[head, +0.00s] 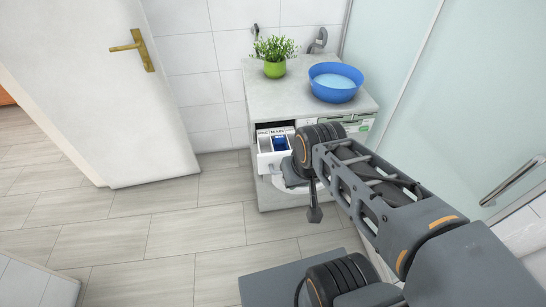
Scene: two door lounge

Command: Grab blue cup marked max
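A small blue piece (281,143) sits in the pulled-out white detergent drawer (265,160) of the washing machine. It looks like the blue cup, but any "max" mark on it is too small to read. My gripper (314,214) hangs pointing down in front of the washing machine, to the right of and lower in the picture than the drawer. It is apart from the blue piece. Its fingers are too small to show whether they are open. My arm covers the right end of the drawer and part of the machine's front.
The washing machine (252,108) carries a green potted plant (274,68) and a blue basin (336,94) of water. A white door (120,110) with a brass handle stands open at left. A glass panel (470,90) is at right. The tiled floor (160,230) is clear.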

